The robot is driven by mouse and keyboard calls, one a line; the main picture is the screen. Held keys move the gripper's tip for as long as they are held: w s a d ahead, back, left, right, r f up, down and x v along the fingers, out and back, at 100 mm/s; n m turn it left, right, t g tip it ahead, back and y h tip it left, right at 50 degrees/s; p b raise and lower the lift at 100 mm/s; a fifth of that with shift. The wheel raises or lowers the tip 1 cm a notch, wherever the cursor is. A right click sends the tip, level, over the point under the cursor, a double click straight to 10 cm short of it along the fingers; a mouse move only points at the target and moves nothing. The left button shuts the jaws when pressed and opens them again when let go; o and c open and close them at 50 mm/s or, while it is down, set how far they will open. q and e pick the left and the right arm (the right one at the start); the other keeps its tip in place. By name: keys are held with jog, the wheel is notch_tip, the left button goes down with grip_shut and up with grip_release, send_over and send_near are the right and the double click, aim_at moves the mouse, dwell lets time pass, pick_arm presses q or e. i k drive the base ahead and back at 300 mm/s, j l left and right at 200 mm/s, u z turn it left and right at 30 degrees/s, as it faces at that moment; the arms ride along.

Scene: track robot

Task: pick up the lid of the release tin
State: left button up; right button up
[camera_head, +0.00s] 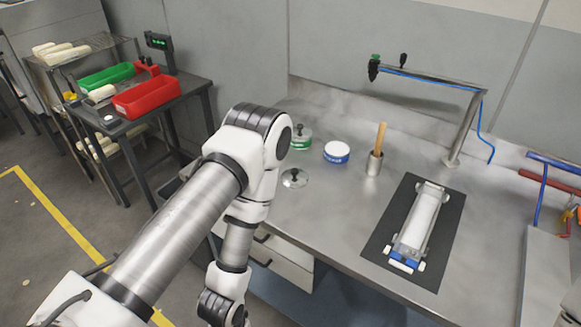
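A small tin with a green label (301,143) stands at the back left of the steel workbench, partly behind my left arm; a dark knob shows on its top. To its right is a tin with a blue band (337,153), white on top with no knob showing. A round metallic lid with a dark knob (294,179) lies on the bench in front of them. The labels are too small to read, so I cannot tell which is the release tin. My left arm bends down out of the bottom edge; its gripper is out of view. My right gripper is not in view.
A metal cup with a wooden handle (375,164) stands right of the tins. A white, blue-ended device lies on a black mat (448,252). A bent metal arm post (463,135) rises behind. Red (147,97) and green trays sit on the left side table. The bench's middle is clear.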

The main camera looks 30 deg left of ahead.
aim_at(294, 177)
jog(key=j+u, duration=0.1)
jog(key=u, duration=0.7)
jog(key=z, duration=0.7)
jog(key=j+z, duration=0.85)
jog(key=k+j+z, duration=0.1)
jog(key=j+z, duration=0.35)
jog(key=k+j+z, duration=0.15)
jog(key=j+z, duration=0.3)
